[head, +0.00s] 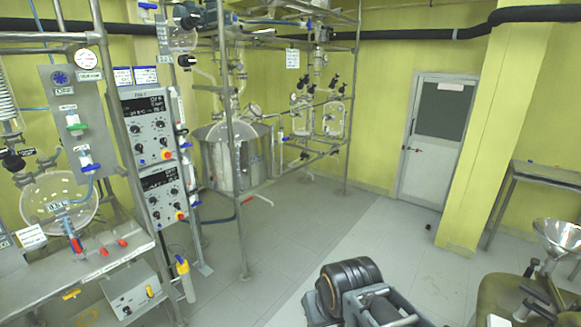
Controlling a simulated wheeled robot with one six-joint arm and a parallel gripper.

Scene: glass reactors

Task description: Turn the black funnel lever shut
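A steel funnel (560,238) stands at the right edge, cut off by the frame, above an olive-coloured vessel (505,292). A small black lever (531,267) shows just left of the funnel's stem, tilted upward. It is too small to tell whether it is open or shut. Part of my arm, black and grey, shows at the bottom centre, left of the vessel and apart from it. My gripper's fingers do not show.
A control rack (155,150) with dials and a bench (90,270) with red and yellow valves stand at left. A steel vessel (225,165) stands in a pipe frame behind. The grey floor (340,230) is clear toward the door (437,140). A metal table (545,172) stands at right.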

